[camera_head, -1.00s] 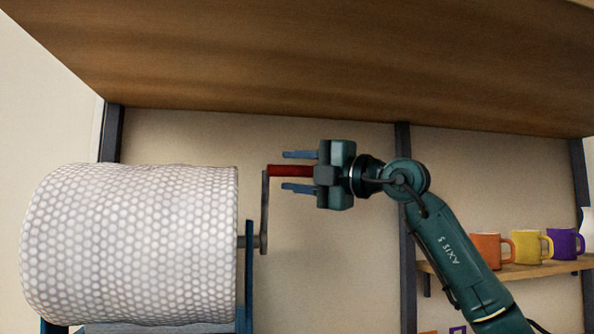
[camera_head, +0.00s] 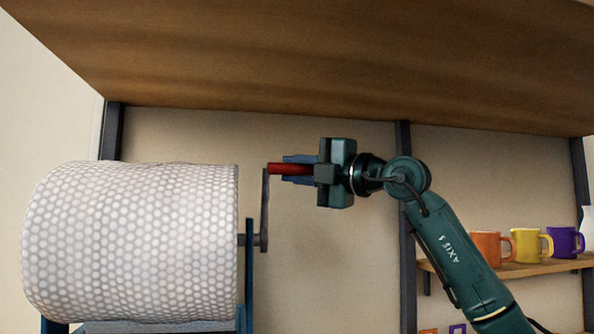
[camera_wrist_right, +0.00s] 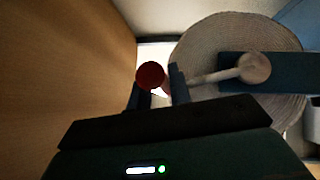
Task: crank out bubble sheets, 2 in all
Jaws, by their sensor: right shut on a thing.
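A large roll of white bubble wrap (camera_head: 130,245) lies on its side in a blue stand (camera_head: 249,285) at the left of the head view. A grey crank arm (camera_head: 264,210) rises from its axle and carries a red handle (camera_head: 276,169) at the top. My right gripper (camera_head: 286,168) is shut on the red handle, its blue fingers above and below it. In the right wrist view the red handle (camera_wrist_right: 151,75) shows end-on at the fingers, with the roll (camera_wrist_right: 215,35) behind. My left gripper is not in view.
A wooden overhead board (camera_head: 300,60) spans the top, above my right gripper. At the right, a shelf (camera_head: 510,269) holds an orange mug (camera_head: 486,248), a yellow mug (camera_head: 526,246) and a purple mug (camera_head: 562,243). Dark posts (camera_head: 403,150) stand along the wall.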

